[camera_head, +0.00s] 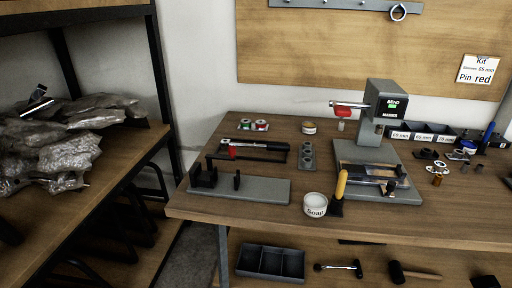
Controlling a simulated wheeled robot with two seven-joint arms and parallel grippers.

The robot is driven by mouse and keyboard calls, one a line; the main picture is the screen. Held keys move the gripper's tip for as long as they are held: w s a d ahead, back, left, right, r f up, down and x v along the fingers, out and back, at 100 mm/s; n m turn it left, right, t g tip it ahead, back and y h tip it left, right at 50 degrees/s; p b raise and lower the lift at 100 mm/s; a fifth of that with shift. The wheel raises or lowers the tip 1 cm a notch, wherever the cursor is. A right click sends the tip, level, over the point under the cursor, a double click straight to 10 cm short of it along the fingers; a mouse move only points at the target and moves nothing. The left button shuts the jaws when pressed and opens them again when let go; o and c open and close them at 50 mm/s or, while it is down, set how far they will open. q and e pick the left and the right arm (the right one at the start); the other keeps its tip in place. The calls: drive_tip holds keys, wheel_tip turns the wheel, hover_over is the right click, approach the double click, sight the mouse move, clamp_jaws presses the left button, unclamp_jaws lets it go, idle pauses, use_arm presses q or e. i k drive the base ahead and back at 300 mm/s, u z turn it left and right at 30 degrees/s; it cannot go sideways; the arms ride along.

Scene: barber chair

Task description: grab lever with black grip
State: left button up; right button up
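No thing here is clearly marked as the lever with the black grip. A silver bar with a dark grip end and a red part (255,145) lies across a black holder at the left of the workbench. A metal rod with black ends (338,267) lies on the shelf below the bench. The grey bending machine (386,100) has a silver lever with a red grip (342,110) pointing left. A small black-ended part (390,187) sits at the machine's base plate. Neither of my grippers is in view.
The wooden workbench (235,128) holds a grey fixture plate (262,190), a white soap tub (315,204), a yellow-handled tool (341,185) and labelled bins (420,132). The lower shelf holds a grey tray (270,262) and a hammer (415,274). Plastic bags (60,140) fill the left rack.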

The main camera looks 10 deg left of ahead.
sight(225, 143)
drive_tip(key=z, duration=0.05)
drive_tip(key=k, duration=0.4)
drive_tip(key=u, duration=0.95)
drive_tip(key=i, duration=1.1)
drive_tip(key=u, duration=0.45)
